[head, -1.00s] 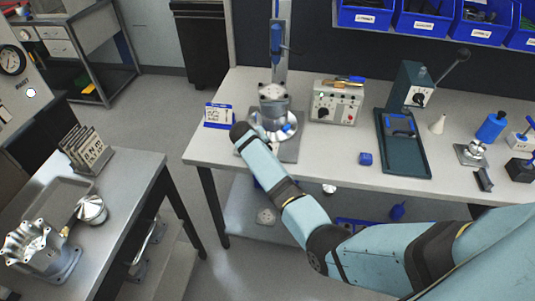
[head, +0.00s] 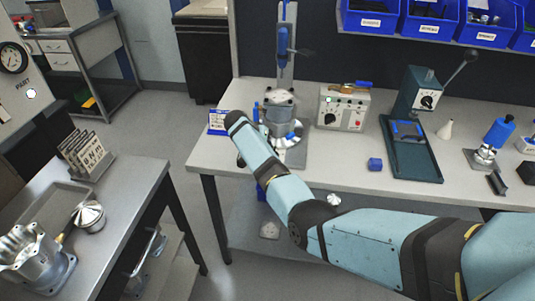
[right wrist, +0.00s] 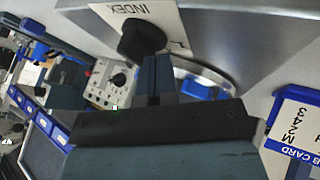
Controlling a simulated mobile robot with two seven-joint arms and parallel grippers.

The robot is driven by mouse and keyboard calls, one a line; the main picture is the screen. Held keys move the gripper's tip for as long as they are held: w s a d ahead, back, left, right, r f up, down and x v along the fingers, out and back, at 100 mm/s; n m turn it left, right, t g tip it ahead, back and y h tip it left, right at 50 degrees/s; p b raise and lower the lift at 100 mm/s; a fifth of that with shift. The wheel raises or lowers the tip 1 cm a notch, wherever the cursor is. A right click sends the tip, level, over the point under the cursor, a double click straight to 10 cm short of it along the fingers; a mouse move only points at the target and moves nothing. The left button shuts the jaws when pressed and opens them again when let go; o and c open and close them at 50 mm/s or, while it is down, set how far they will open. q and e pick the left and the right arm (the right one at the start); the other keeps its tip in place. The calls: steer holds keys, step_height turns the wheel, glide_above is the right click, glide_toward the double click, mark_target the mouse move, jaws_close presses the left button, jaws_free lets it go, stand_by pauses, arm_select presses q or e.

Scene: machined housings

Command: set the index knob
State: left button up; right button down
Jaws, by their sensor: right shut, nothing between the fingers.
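The index knob (right wrist: 143,38) is a black knob on a pale plate marked INDEX, at the top of the right wrist view. My right gripper (right wrist: 158,62) is shut and empty, its fingertips right beside the knob's lower edge in that view; I cannot tell whether they touch. The knob belongs to a metal fixture (head: 281,105) on the bench in the head view, but my right arm and the fixture hide the knob and fingers there. My left gripper is in no view.
A blue-edged job card (head: 218,122) stands left of the fixture; it also shows close by in the right wrist view (right wrist: 297,122). Right of the fixture are a control box (head: 343,107) with a green light, a blue block (head: 375,164) and a dark green press (head: 415,130).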

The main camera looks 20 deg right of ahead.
steer(key=shift+w+d, duration=0.2)
stand_by(0.3)
stand_by(0.7)
